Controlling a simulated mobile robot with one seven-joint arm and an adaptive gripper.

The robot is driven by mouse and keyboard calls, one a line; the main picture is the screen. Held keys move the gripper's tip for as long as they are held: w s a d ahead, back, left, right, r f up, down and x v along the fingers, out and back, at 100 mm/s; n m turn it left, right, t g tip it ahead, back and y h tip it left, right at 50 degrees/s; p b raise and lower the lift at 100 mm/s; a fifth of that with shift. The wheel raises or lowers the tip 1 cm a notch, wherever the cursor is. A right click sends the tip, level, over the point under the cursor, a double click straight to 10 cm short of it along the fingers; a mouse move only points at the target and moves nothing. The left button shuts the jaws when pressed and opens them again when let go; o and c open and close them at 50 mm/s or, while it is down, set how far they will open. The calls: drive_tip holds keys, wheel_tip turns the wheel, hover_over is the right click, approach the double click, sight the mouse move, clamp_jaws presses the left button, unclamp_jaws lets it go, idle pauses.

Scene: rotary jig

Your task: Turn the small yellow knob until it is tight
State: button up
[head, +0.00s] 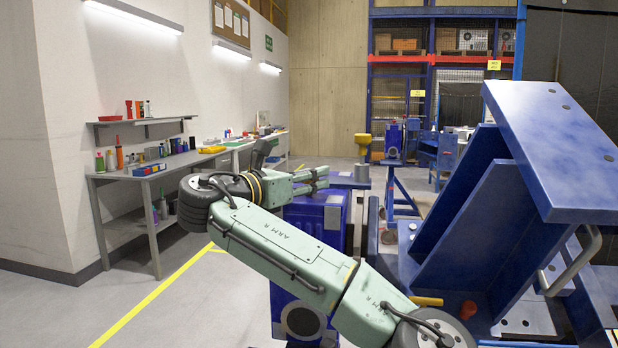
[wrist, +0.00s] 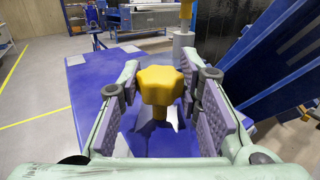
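The small yellow knob (wrist: 160,84) is lobed and stands on a short yellow stem above a blue block (wrist: 88,85), in the middle of the wrist view. My gripper (wrist: 169,74) is open, with one grey padded finger on each side of the knob. Gaps show between the pads and the knob, so it seems not gripped. In the head view my gripper (head: 318,180) points right, over the blue block (head: 320,215). The small knob cannot be made out there, apparently hidden by the fingers.
Just beyond the fingers, a grey cylinder (head: 362,173) carries another yellow piece (head: 363,140) on a stem. A large tilted blue plate structure (head: 560,150) stands close on the right. A workbench (head: 150,170) with bottles and tools is at left; the floor between is clear.

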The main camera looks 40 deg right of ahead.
drive_tip(key=o, duration=0.5)
drive_tip(key=a, duration=0.4)
drive_tip(key=shift+s+a+r, duration=0.2)
drive_tip(key=shift+s+a, duration=0.2)
drive_tip(key=shift+a, duration=0.95)
drive_tip(key=shift+s+a+f, duration=0.1)
drive_tip(key=shift+a+f, duration=0.1)
drive_tip(key=shift+a, duration=0.1)
